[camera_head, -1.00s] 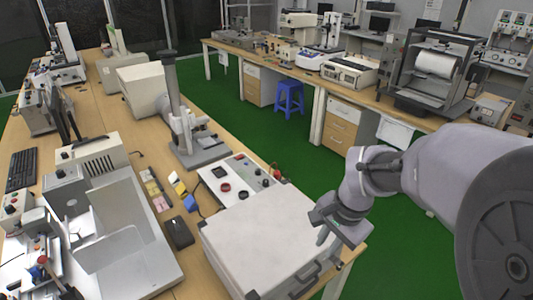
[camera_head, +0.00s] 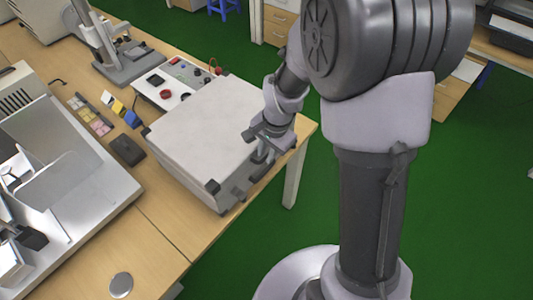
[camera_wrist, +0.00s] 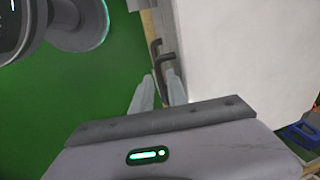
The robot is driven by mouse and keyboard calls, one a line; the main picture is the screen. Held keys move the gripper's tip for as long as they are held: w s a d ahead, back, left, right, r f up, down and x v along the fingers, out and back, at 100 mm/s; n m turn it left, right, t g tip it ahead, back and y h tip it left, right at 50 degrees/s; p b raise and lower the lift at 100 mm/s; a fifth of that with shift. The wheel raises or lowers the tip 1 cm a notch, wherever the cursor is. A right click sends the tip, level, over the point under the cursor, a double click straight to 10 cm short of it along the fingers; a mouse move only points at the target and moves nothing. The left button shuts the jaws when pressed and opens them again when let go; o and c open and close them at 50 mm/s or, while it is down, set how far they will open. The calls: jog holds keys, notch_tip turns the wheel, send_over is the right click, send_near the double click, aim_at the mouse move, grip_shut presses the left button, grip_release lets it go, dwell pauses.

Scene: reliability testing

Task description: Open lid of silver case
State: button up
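The silver case (camera_head: 215,125) sits closed near the table's front edge, its pale lid flat on top. A dark handle and dark corner fittings show on its front side. My gripper (camera_head: 262,158) is at that front side, by the handle, pointing down. In the wrist view, the case's pale surface (camera_wrist: 235,50) fills the right, and the dark handle (camera_wrist: 163,55) lies just past my two grey fingertips (camera_wrist: 160,82).
A control panel box (camera_head: 178,82) stands directly behind the case. A black mouse-like object (camera_head: 127,150) and small coloured blocks (camera_head: 120,108) lie to its left, beside a large grey machine (camera_head: 70,165).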

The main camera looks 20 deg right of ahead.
grip_shut()
dwell(1.4)
